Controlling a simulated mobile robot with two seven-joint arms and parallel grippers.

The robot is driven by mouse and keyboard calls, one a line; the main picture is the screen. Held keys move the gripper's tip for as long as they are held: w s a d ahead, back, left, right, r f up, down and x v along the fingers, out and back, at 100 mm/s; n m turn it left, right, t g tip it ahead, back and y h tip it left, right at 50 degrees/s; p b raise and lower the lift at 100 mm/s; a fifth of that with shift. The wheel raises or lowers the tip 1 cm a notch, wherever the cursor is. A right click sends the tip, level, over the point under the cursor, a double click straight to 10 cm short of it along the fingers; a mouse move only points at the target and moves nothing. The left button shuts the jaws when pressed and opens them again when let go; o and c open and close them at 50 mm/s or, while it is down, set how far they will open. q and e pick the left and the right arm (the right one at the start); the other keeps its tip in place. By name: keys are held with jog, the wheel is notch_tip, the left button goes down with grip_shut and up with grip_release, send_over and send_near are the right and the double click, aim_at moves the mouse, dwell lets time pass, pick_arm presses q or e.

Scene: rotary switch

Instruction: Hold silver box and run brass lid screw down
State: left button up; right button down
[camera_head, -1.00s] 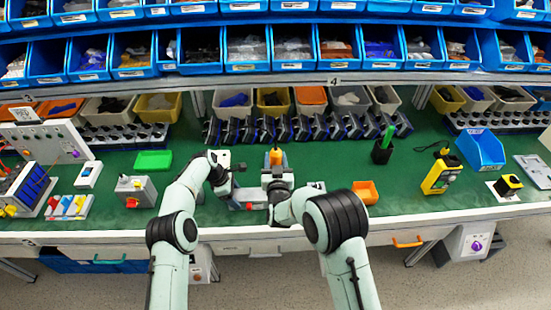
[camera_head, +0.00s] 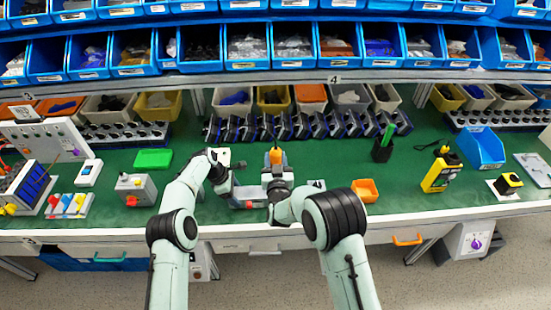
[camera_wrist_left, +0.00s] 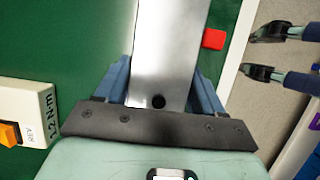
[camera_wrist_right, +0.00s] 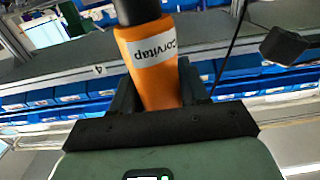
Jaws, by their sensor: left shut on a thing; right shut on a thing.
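The silver box (camera_wrist_left: 170,48) fills the upper middle of the left wrist view as a bare metal face with one dark hole near my palm. My left gripper (camera_wrist_left: 160,85) is shut on it, one finger along each side. In the head view my left gripper (camera_head: 236,190) is low over the front middle of the bench. My right gripper (camera_wrist_right: 160,88) is shut on an orange driver (camera_wrist_right: 152,60) with a white label and a dark upper end. The driver (camera_head: 276,157) stands upright in the head view. Its tip, the brass screw and the lid cannot be made out.
A red button (camera_wrist_left: 214,39) lies right of the box in the left wrist view; a white unit with an orange switch (camera_wrist_left: 10,133) is at left. An orange tray (camera_head: 365,191) stands right of my right arm, a grey switch box (camera_head: 136,190) to the left. Bins line the back.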

jog(key=shift+f, duration=0.75)
dwell(2.2)
jog(key=shift+r, duration=2.35)
pick_arm(q)
jog(key=o, duration=1.6)
jog(key=v, duration=1.2)
